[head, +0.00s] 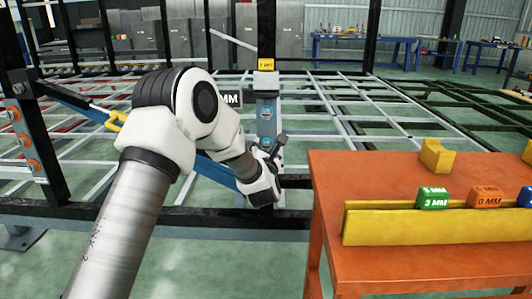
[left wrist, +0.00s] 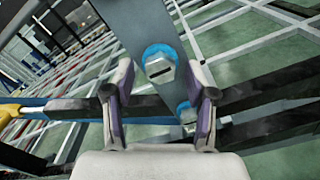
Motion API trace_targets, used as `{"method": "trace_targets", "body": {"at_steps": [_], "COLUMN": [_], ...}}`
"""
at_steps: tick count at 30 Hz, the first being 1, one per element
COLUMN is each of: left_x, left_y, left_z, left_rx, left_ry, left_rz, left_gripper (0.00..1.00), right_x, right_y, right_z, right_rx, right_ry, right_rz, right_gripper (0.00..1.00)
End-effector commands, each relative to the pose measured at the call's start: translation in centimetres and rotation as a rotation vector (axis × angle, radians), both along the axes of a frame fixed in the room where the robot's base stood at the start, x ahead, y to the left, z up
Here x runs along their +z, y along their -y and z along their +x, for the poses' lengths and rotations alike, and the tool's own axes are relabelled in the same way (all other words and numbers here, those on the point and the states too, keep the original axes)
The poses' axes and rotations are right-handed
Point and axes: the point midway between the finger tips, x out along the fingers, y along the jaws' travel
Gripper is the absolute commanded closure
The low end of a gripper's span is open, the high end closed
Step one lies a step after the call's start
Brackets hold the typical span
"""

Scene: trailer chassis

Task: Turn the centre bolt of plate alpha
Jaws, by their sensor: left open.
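A second blue-ringed bolt shows just below, partly hidden by my gripper. No name is readable on the plate. My left gripper (head: 268,160) is in front of its lower part. In the left wrist view my gripper (left wrist: 160,72) is open and empty. A slotted bolt head (left wrist: 160,69) with a blue ring shows between the fingertips, apart from both fingers. Another blue-ringed bolt (left wrist: 187,112) lies lower, near the right finger. My right gripper is out of view.
An orange table (head: 400,170) at right carries a yellow rack (head: 440,227) with green (head: 433,198), orange (head: 485,197) and blue blocks. A plate with orange-ringed bolts (head: 27,140) stands at far left. A blue bar (head: 215,172) passes behind my arm. Dark frame beams cross behind the plate.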

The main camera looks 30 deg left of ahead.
Motion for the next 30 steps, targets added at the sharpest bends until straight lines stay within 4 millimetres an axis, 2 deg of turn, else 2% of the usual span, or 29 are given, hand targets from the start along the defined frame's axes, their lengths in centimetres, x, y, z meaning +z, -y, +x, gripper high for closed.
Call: {"method": "trace_targets", "body": {"at_steps": [3,9,10,14,15,30], "left_x": [-0.07,-0.06,-0.06,-0.06,-0.06,-0.02], "left_y": [-0.5,-0.53,-0.53,-0.52,-0.52,-0.5], "left_z": [0.82,0.91,0.91,0.9,0.9,0.89], "left_rx": [0.0,-0.002,-0.002,-0.002,-0.002,-0.002], "left_ry": [0.0,-0.001,-0.001,-0.001,-0.001,-0.038], "left_rz": [0.0,0.0,0.0,0.0,0.0,0.06], "left_gripper": [0.44,0.44,0.47,0.93,1.0,1.0], "right_x": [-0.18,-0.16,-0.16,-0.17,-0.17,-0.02], "right_y": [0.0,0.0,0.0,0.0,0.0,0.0], "right_z": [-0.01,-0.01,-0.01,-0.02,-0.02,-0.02], "right_rx": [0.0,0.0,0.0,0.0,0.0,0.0], "right_ry": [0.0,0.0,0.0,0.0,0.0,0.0], "right_rz": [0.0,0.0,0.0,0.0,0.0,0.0], "right_gripper": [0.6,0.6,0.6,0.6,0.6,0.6]}}
